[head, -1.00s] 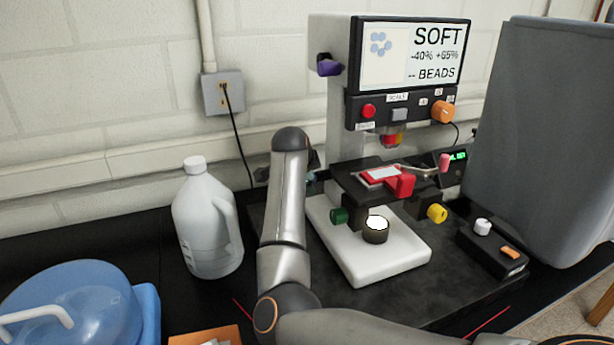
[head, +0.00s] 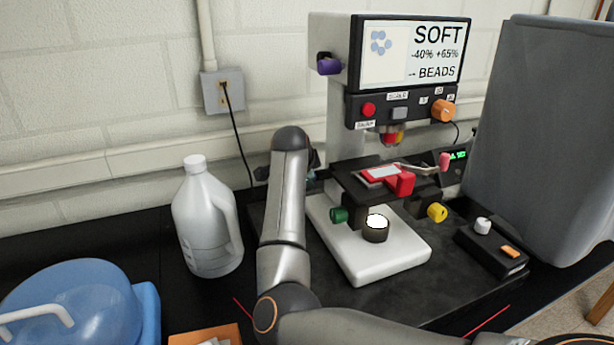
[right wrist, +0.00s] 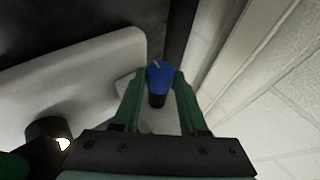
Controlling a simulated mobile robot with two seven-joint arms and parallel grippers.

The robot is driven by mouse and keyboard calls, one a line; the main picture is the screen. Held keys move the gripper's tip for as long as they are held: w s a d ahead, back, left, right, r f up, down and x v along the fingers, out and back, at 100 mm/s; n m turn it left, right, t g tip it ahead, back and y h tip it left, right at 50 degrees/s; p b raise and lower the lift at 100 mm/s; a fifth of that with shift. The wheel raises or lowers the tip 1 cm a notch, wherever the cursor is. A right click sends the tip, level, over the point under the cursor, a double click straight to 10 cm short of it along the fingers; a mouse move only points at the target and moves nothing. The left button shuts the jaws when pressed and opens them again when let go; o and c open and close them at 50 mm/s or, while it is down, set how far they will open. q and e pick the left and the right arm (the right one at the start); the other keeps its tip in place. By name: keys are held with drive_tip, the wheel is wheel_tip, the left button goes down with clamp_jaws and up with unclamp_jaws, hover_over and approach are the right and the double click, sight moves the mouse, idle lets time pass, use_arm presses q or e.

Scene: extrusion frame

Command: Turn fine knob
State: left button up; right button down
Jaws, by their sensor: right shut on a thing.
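The blue knob (right wrist: 160,74) has a pale line on its top. In the right wrist view it stands between the two green fingers of my right gripper (right wrist: 160,90), which is shut on it. In the head view my right arm hides most of this gripper and the knob, at the left side of the microscope-like instrument (head: 340,130). The instrument's screen (head: 412,54) reads "SOFT", "-40% +65%" and "-- BEADS", beside a picture of pale blue dots. The red slide holder (head: 400,182) lies on the black stage. My left gripper is not in view.
Green (head: 338,215), yellow (head: 437,212), orange (head: 443,110) and purple (head: 328,65) knobs sit on the instrument. A white jug (head: 207,225) stands left of my arm. A grey bin (head: 540,140) stands to the right, and a small black control box (head: 490,250) lies front right.

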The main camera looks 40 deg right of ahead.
drive_tip(key=shift+s+f+t+b, duration=0.1)
drive_tip(key=shift+f+t+b, duration=0.3)
drive_tip(key=shift+t+b, duration=0.5)
drive_tip(key=shift+r+m+h+b, duration=0.15)
drive_tip(key=shift+m+h+b, duration=0.15)
drive_tip(key=shift+h+b, duration=0.1)
drive_tip(key=shift+r+t, duration=0.1)
drive_tip(key=shift+t, duration=0.2)
drive_tip(key=shift+c, duration=2.2)
unclamp_jaws()
